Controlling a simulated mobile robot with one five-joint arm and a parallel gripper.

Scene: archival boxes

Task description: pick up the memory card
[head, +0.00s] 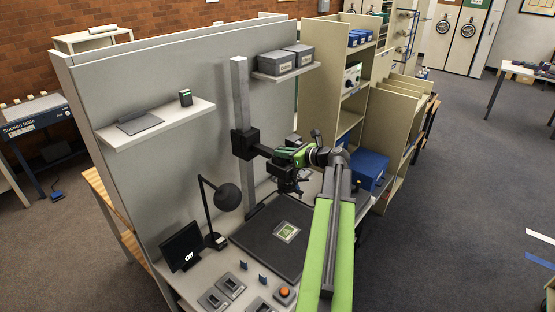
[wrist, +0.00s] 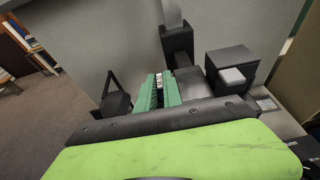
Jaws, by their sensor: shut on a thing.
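In the wrist view, my gripper (wrist: 161,79) has its dark green fingers closed on a small dark piece with white marks, which looks like the memory card (wrist: 168,74). Only a narrow part of it shows between the fingers. In the head view, my arm reaches over the workbench beside the copy stand's column. The fingers and the card cannot be made out clearly there against the dark parts of the stand.
The copy stand column (head: 240,95) rises close to my arm, above a dark baseboard (head: 262,246) bearing a small framed picture (head: 287,232). A black lamp (head: 228,197) and a small screen (head: 183,246) stand left. A blue box (head: 370,170) stands right.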

